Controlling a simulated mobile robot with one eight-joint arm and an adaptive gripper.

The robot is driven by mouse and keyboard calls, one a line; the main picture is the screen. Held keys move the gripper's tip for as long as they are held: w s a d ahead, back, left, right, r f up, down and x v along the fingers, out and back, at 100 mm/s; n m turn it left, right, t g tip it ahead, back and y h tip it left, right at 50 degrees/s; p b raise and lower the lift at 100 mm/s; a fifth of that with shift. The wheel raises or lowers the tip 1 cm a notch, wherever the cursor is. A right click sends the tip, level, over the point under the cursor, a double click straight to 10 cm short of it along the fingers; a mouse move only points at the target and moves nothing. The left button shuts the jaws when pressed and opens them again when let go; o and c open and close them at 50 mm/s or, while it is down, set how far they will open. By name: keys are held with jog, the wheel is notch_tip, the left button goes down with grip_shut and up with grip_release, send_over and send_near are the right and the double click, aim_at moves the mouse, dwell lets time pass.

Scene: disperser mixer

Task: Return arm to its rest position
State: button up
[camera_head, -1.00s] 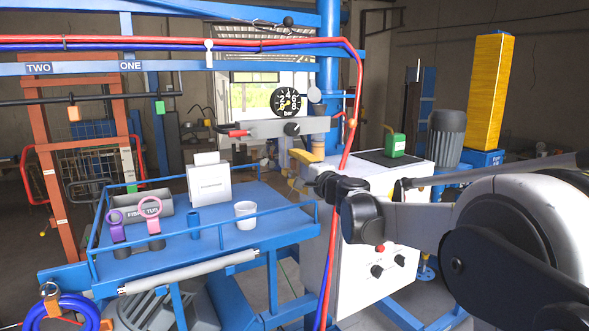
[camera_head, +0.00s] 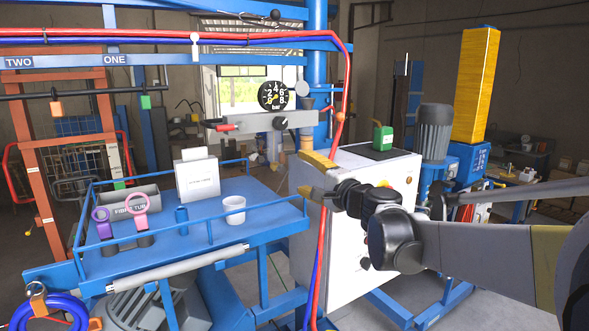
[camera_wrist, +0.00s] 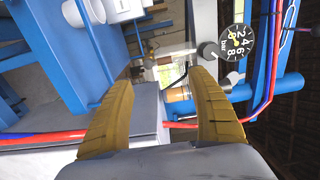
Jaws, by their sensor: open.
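My gripper (camera_head: 313,178) is open, with its two yellow fingers spread and pointing left in the head view. It is in front of the white cabinet, right of the blue cart. My arm reaches in from the right edge. In the wrist view my gripper (camera_wrist: 163,88) has a finger on each side and nothing held between them.
The white cabinet (camera_head: 345,245) carries a green canister (camera_head: 382,136). Red and blue hoses (camera_head: 319,260) run down its left side. The blue cart (camera_head: 150,262) bears a white cup (camera_head: 234,209) and a white box (camera_head: 198,180). A pressure gauge (camera_head: 273,96) hangs behind.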

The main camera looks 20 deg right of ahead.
jog(key=shift+s+d, duration=0.1)
jog(key=shift+s, duration=0.25)
jog(key=shift+f, duration=0.1)
